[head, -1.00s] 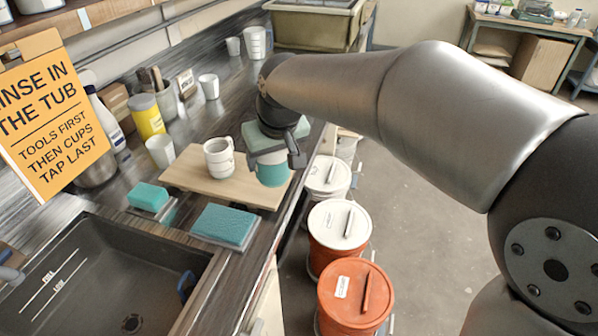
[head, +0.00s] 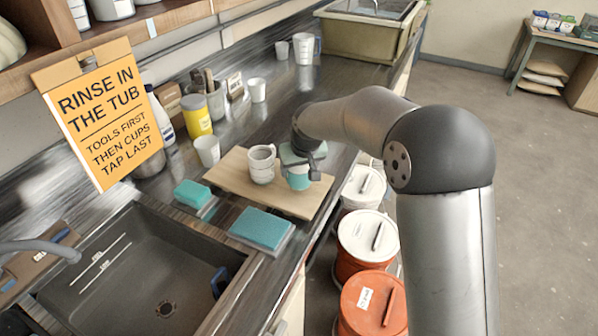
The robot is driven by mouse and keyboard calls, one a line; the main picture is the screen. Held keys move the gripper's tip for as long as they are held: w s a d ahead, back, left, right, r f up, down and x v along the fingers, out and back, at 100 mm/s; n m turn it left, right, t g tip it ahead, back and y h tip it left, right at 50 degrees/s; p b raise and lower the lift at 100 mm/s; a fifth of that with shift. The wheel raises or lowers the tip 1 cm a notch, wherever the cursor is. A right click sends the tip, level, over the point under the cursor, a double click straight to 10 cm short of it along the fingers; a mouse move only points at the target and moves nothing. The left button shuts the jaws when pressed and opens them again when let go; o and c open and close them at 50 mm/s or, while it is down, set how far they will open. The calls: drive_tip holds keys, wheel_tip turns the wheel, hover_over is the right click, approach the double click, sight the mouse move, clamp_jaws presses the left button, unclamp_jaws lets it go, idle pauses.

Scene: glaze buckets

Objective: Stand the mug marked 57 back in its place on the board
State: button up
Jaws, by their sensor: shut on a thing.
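A teal mug with a pale band (head: 298,180) is at the right part of the wooden board (head: 232,178). My gripper (head: 304,163) is over it from above and shut on it, hiding its top. The mug looks upright; I cannot tell whether its base touches the board. A pale grey mug (head: 262,166) stands on the board just left of it. No number can be read on either mug.
Two teal sponges (head: 261,228) (head: 192,193) lie in front of the board, beside the sink (head: 140,270). A white cup (head: 207,150) and yellow container (head: 196,116) stand behind. Lidded buckets (head: 367,235) stand below the counter's right edge.

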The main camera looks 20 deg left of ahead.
drive_tip(key=shift+f, duration=1.25)
drive_tip(key=shift+f, duration=0.2)
drive_tip(key=o, duration=1.2)
drive_tip(key=shift+r, duration=0.35)
drive_tip(key=b+v, duration=0.2)
drive_tip(key=v, duration=0.9)
drive_tip(key=shift+s+d+r, duration=0.15)
drive_tip(key=shift+s+r, duration=0.1)
drive_tip(key=shift+r, duration=0.1)
